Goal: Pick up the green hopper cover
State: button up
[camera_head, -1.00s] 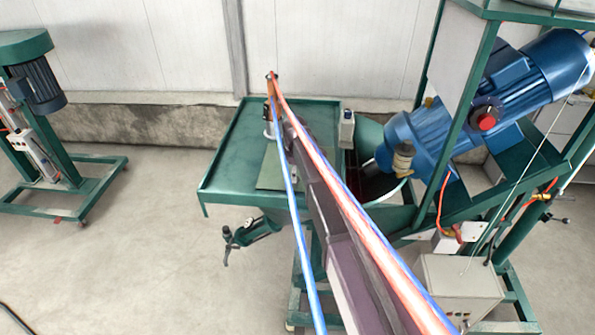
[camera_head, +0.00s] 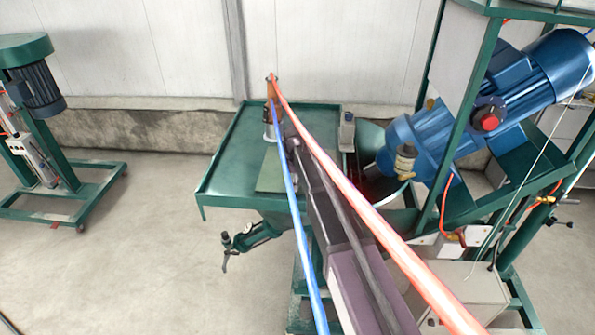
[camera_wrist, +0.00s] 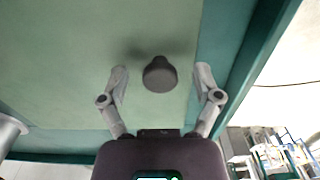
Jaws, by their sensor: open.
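The green hopper cover (camera_wrist: 85,70) is a flat pale-green plate with a round dark knob (camera_wrist: 160,75) standing out from it. In the head view the cover (camera_head: 271,178) lies on the green table, partly hidden by my arm and its hoses. My gripper (camera_wrist: 161,70) is open and empty in the wrist view. One finger shows to the left of the knob and one to the right. I cannot tell how far the fingertips are from the plate. In the head view my arm hides the gripper and knob.
The green table (camera_head: 222,175) has a raised rim. A small grey box (camera_head: 347,130) stands at its right edge, and a silver cylinder (camera_head: 269,132) stands behind the cover. A blue motor (camera_head: 500,95) and green frame stand on the right.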

grip_shut()
jog(key=shift+r, duration=0.15)
dwell(0.4)
notch_tip(320, 180, up, 18)
jog(key=p, duration=1.8)
